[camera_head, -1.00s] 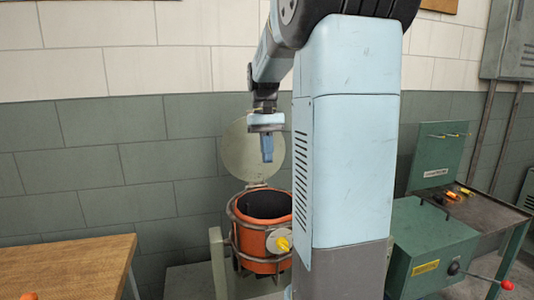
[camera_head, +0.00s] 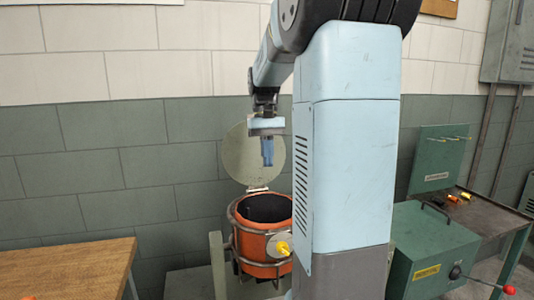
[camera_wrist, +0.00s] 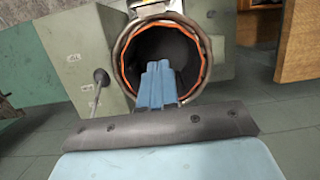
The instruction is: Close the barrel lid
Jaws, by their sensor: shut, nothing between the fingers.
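The orange barrel (camera_head: 262,246) stands open in a metal frame with its dark inside showing. Its round pale green lid (camera_head: 236,155) stands upright behind the mouth, hinged at the back rim. My gripper (camera_head: 267,165) points down in front of the lid and above the barrel mouth, partly covering the lid. Its blue fingers are together and empty. I cannot tell whether they touch the lid. In the wrist view the fingers (camera_wrist: 158,65) overlap the barrel's open mouth (camera_wrist: 195,50), and the lid is not clearly visible.
A wooden table (camera_head: 70,268) stands at the left front. A green machine (camera_head: 428,255) with a red-knobbed lever and a bench with small orange and yellow items stand at the right. A tiled wall is behind.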

